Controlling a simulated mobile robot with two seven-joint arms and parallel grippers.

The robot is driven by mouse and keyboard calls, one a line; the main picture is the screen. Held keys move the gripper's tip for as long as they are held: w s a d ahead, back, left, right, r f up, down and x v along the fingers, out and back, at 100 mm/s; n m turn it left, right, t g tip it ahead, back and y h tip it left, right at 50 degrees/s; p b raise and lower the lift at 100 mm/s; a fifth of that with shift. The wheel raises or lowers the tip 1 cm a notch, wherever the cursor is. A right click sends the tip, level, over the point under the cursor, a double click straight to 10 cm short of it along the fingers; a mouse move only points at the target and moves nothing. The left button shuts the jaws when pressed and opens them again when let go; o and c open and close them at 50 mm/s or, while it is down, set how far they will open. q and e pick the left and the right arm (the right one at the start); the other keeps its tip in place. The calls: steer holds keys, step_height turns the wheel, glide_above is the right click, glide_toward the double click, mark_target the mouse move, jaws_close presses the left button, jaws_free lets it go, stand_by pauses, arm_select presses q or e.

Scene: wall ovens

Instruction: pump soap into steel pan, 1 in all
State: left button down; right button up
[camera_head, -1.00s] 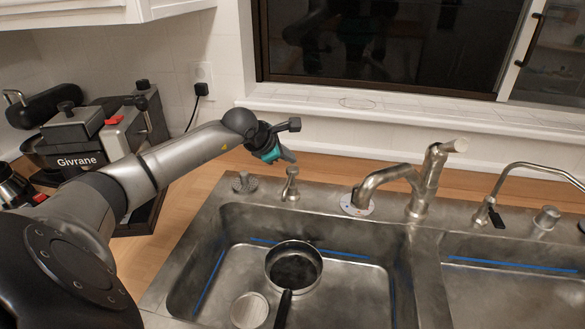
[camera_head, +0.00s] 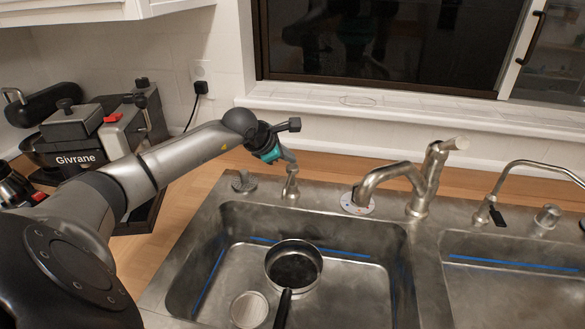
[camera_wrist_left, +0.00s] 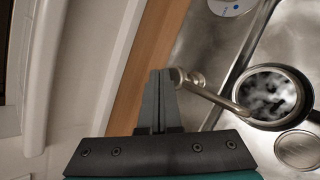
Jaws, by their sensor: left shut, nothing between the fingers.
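The soap pump (camera_head: 290,183) stands upright on the sink's back rim, a steel post with a spout. The steel pan (camera_head: 293,282) sits in the left basin, its dark handle toward me. My left gripper (camera_head: 289,160) is shut and empty, fingers pointing down at the pump's top. In the left wrist view the shut fingertips (camera_wrist_left: 160,76) are right beside the pump head (camera_wrist_left: 178,77); I cannot tell whether they touch. There the spout points toward the steel pan (camera_wrist_left: 272,96), whose inside shows mottled light patches. My right gripper is out of view.
A round disc (camera_head: 249,310) lies beside the pan in the basin. A small metal fitting (camera_head: 243,181) is left of the pump, and the faucet (camera_head: 420,180) is to its right. A coffee machine (camera_head: 85,140) stands at the left. The window sill (camera_head: 380,106) is behind.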

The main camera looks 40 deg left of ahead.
mark_target(290, 167)
arm_select(q)
steer(key=shift+f+b, duration=1.1)
steer(key=shift+f, duration=0.4)
stand_by(1.0)
stand_by(0.3)
steer(key=shift+r+p, duration=0.85)
steer(key=shift+r, duration=0.85)
steer(key=shift+r+p, duration=1.5)
steer(key=shift+r, duration=1.05)
